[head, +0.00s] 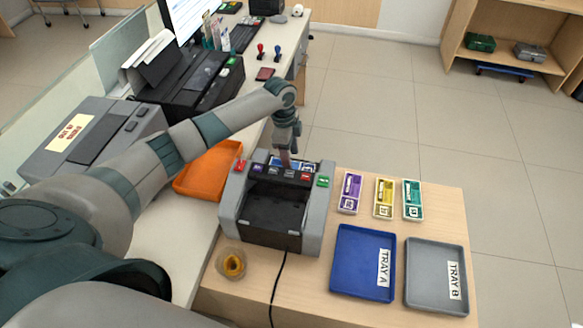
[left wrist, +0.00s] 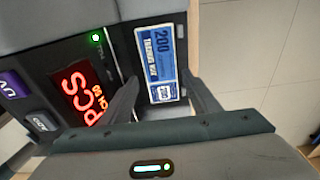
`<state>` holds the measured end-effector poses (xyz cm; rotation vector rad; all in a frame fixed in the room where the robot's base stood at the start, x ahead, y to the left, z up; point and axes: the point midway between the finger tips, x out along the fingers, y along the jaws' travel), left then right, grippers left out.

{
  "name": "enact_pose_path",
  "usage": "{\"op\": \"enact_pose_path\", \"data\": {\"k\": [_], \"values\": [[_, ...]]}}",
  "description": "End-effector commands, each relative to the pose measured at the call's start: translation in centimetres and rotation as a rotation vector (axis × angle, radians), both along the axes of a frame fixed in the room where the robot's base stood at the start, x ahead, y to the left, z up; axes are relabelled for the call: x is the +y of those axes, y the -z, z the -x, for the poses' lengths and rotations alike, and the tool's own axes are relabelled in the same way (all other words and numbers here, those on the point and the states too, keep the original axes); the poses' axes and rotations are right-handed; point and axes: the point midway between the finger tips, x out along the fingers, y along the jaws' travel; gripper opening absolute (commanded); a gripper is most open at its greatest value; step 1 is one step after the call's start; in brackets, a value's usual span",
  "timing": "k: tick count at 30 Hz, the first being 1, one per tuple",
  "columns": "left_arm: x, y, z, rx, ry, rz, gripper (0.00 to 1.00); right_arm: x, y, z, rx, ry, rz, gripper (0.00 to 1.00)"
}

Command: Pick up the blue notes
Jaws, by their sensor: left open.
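The blue notes (left wrist: 155,52) lie in the top of the grey note-counting machine (head: 230,208). My left gripper (head: 285,160) points down at the machine's top. In the left wrist view it (left wrist: 160,80) is open, with one finger on each side of the notes' near end. I cannot tell whether the fingers touch the notes. My right gripper is not in view.
Purple (head: 349,193), yellow (head: 384,198) and teal (head: 413,200) note bundles lie right of the machine, behind blue tray A (head: 350,262) and grey tray B (head: 424,276). An orange tray (head: 208,170) is left. A small round dish (head: 231,263) and black cable (head: 277,290) are in front.

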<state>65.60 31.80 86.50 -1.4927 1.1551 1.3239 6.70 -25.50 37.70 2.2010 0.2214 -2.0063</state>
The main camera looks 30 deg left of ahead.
Motion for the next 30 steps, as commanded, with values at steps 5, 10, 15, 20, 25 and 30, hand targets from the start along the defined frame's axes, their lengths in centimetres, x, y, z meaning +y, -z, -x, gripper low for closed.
{"op": "enact_pose_path", "data": {"k": [5,10,15,20,25,30], "values": [[0.3,2.0,0.1,0.004,-0.001,0.001,0.56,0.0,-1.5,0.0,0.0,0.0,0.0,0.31],[0.2,3.5,-0.1,0.001,-0.001,0.0,0.56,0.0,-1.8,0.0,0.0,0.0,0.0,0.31],[0.2,3.8,-0.1,0.0,0.0,0.0,0.56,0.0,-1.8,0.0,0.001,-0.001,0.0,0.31],[0.2,3.8,-0.1,0.0,0.0,0.0,0.56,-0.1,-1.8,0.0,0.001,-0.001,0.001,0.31],[0.2,3.8,-0.1,0.0,0.0,0.0,0.56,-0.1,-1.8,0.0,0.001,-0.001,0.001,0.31],[0.2,3.8,-0.1,0.0,0.0,0.0,0.24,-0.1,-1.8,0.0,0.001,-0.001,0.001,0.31]]}}
